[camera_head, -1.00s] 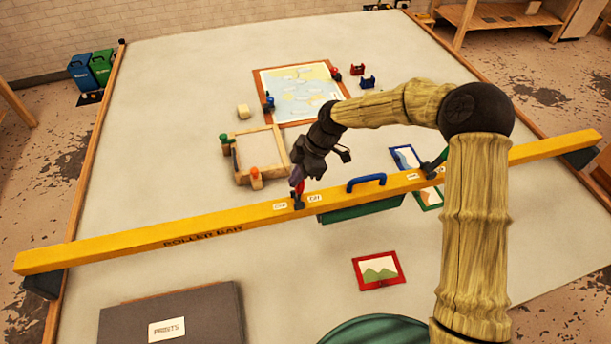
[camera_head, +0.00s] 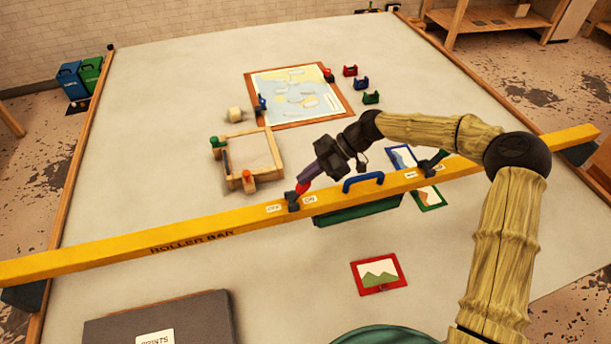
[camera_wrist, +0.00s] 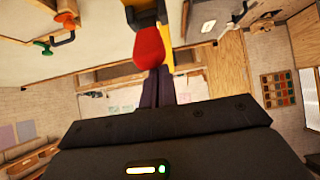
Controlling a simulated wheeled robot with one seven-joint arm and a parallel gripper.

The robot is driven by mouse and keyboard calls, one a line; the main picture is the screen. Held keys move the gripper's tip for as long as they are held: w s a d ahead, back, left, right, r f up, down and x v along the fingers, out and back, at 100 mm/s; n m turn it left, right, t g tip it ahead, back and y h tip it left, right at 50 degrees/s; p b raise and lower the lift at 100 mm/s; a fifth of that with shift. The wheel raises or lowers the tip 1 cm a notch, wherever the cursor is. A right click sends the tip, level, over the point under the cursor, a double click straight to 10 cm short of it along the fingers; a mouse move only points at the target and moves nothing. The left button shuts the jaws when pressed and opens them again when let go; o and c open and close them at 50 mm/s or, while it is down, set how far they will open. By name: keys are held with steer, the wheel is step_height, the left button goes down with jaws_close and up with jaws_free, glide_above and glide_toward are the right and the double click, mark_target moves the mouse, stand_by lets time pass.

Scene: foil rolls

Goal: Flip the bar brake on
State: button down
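The yellow roller bar (camera_head: 100,253) spans the table. A red-tipped lever (camera_head: 301,188) stands on it in a dark mount, between a label on its left that seems to read OFF and one on its right that seems to read ON. The lever leans right, toward the ON label. My gripper (camera_head: 308,179) meets the lever's red tip from the upper right. In the wrist view the dark purple fingers (camera_wrist: 157,88) lie close together, with the red tip (camera_wrist: 148,46) just past their ends. They seem to touch it without gripping it.
A green lever (camera_head: 435,160) stands farther right on the bar, near my arm. A red-framed picture (camera_head: 379,273) lies in front.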

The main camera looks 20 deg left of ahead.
steer(key=shift+w, duration=0.1)
steer(key=s+a+r, duration=0.2)
steer(key=shift+a, duration=0.4)
steer(key=b+v, duration=0.3)
steer(key=v, duration=0.7)
steer(key=shift+s+r, duration=0.15)
steer(key=shift+s, duration=0.1)
